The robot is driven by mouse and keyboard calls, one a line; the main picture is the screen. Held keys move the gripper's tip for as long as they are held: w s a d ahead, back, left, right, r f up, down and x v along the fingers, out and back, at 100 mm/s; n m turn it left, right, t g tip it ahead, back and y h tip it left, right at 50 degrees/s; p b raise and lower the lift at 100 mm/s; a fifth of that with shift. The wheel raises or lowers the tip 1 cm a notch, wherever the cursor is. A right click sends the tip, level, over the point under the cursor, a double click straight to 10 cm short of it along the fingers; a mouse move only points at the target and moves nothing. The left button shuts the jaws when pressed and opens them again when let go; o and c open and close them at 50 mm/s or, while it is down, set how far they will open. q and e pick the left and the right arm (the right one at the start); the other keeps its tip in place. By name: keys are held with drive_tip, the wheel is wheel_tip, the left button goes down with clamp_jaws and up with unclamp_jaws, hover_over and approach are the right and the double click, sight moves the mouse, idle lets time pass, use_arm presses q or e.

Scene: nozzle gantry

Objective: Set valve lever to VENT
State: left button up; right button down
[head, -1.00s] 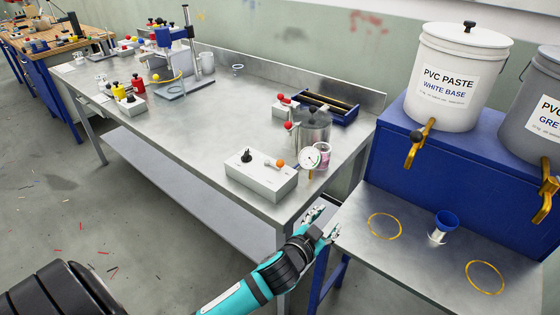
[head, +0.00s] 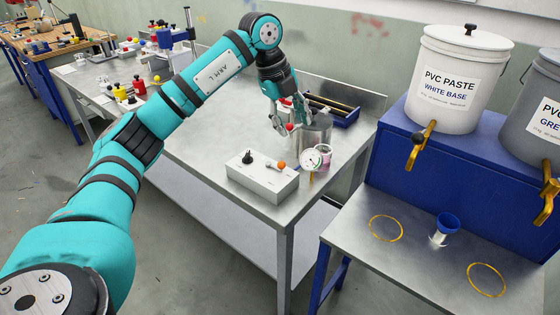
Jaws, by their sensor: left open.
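My left gripper (head: 286,124) hangs above the metal table, fingers down and open, beside a grey metal pot (head: 316,135). A red knob (head: 290,127) shows close to its fingertips; I cannot tell whether they touch. A round white gauge (head: 311,160) is at the pot's front. A white control box (head: 258,181) in front of the pot has a black knob (head: 247,157) and a small lever with an orange ball (head: 281,165). No VENT marking is legible, so I cannot tell which one is the valve lever. My right gripper is out of view.
A blue tray (head: 343,117) lies behind the pot. A pink-banded cup (head: 325,157) stands beside the gauge. On the right, a blue stand (head: 398,165) carries paste buckets with brass taps.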

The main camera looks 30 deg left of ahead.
use_arm(q)
drive_tip(key=s+a+r+n+y, duration=0.2)
drive_tip(key=a, duration=0.3)
drive_tip(key=p, duration=0.2)
approach(280, 162)
drive_tip(key=shift+g, duration=0.3)
drive_tip(key=f, duration=0.3)
drive_tip(key=w+f, duration=0.1)
drive_tip(key=f, duration=0.2)
drive_tip(key=w+f, duration=0.1)
drive_tip(key=f, duration=0.2)
drive_tip(key=shift+w+d+f, duration=0.15)
drive_tip(key=shift+w+d, duration=0.05)
drive_tip(key=shift+w, duration=0.05)
clamp_jaws()
